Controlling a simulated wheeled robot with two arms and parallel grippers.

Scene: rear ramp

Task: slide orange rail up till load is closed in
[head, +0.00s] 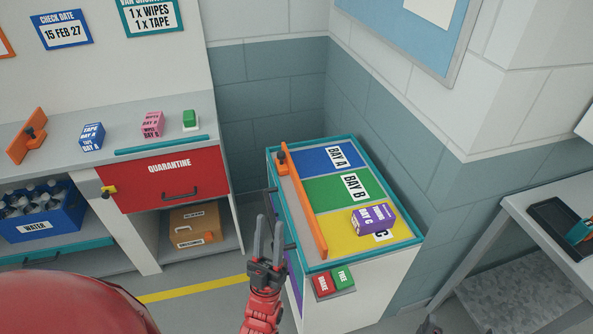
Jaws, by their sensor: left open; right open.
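The orange rail (306,213) lies across the top of the teal-edged cart (273,190), along the left side of the coloured bays. A black knob (281,157) sits at its far end. The load, a purple box (373,219), rests on the yellow bay C (341,246), apart from the rail with bare yellow between them. My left gripper (268,228) is open and empty, beside the cart's left side, left of the rail. Only a dark tip of my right gripper (429,326) seems to show at the bottom edge.
The blue bay A (315,160) and green bay B (325,191) are empty. Red and green BRAKE and FREE blocks (333,282) sit on the cart's near side. A wall stands close behind and right. A counter (60,165) with small boxes is at left.

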